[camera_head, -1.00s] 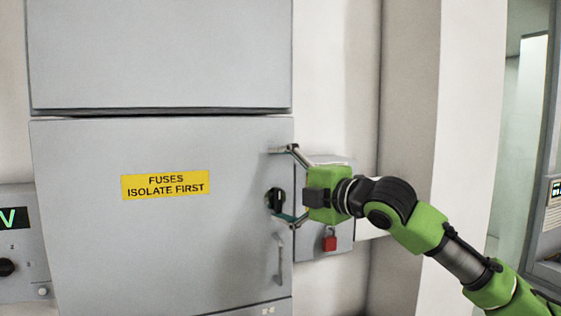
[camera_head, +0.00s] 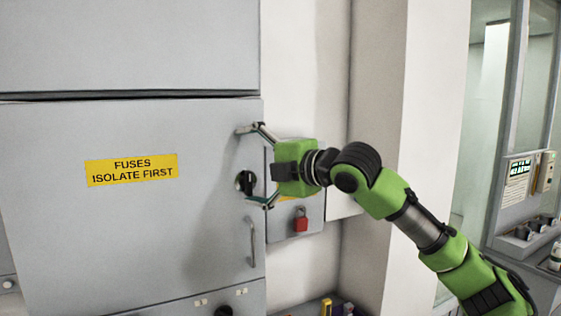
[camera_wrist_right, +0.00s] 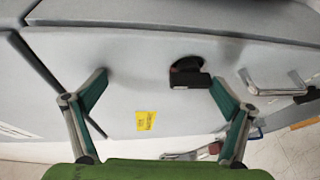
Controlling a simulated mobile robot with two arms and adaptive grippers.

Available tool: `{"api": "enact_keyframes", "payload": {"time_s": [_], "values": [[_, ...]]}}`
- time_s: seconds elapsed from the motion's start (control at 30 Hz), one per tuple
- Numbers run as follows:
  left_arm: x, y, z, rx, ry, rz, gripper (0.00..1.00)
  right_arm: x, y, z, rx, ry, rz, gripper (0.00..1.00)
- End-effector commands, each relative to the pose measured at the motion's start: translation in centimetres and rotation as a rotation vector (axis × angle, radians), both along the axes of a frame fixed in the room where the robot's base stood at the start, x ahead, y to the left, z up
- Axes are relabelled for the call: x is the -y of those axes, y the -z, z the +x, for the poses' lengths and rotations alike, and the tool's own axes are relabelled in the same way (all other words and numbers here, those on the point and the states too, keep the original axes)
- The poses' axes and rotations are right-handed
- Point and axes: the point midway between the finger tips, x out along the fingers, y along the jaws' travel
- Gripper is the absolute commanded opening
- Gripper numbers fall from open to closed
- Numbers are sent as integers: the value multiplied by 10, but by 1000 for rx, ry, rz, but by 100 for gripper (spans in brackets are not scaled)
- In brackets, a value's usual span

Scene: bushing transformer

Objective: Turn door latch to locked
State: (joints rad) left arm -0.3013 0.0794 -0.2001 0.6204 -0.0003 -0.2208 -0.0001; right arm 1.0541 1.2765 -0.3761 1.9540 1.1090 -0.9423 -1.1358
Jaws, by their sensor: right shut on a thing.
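The black door latch (camera_head: 245,183) sits on the grey cabinet door (camera_head: 130,240) near its right edge. In the right wrist view the latch (camera_wrist_right: 190,74) shows a dark round base with a short black handle. In the right wrist view, the right finger of the gripper (camera_wrist_right: 155,87) is beside the handle and the left finger is well apart. My left gripper is out of view.
A vertical pull handle (camera_head: 252,242) is on the door below the latch. A yellow fuse sign (camera_head: 131,170) is on the door. A white wall column (camera_head: 380,90) stands to the right.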

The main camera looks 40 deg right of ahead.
Motion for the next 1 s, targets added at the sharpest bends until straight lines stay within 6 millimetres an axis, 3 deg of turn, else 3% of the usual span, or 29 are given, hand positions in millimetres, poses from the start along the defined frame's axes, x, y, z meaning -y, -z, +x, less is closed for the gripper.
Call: {"api": "enact_keyframes", "payload": {"time_s": [0.03, 0.37, 0.73, 1.0], "values": [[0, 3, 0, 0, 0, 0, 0, 1, -16, -8, 40, 0, 1, 77], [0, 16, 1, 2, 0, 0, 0, 4, -16, -32, 43, -2, -3, 56], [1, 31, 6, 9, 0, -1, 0, 7, -12, -57, 35, -4, -2, 56], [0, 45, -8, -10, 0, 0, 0, 9, -8, -74, 27, -5, 0, 56]]}}
